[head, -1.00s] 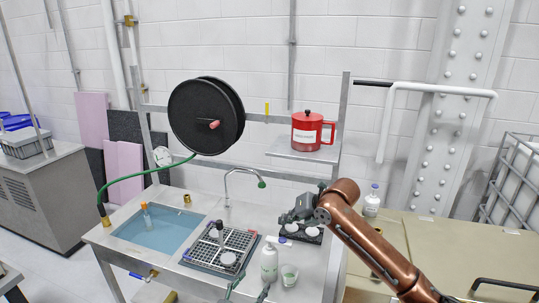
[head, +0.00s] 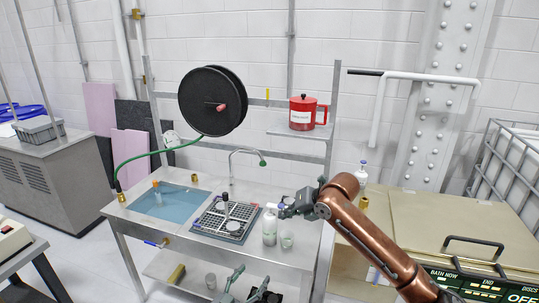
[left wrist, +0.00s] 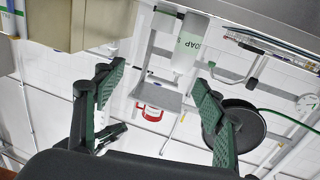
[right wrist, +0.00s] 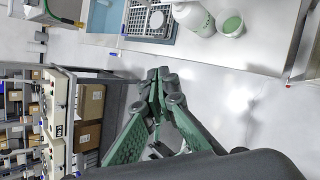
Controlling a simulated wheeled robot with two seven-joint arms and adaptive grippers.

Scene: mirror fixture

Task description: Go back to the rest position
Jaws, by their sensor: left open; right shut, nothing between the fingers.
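My right gripper (head: 287,211), on the copper arm, is in front of the bench's right end, beside the white soap bottle (head: 270,226). It is shut and empty; its fingertips meet in the right wrist view (right wrist: 159,80). My left gripper (head: 247,284) is low, in front of the bench, partly cut off by the lower edge of the head view. Its fingers stand wide apart with nothing between them in the left wrist view (left wrist: 158,95). The task names no other object.
The metal bench (head: 130,212) carries a gridded tray (head: 213,229), a tap (head: 240,152) and a small cup (head: 287,241). A red jug (head: 302,113) stands on the shelf above. A beige machine (head: 400,215) stands at right. Floor (head: 110,270) shows at left.

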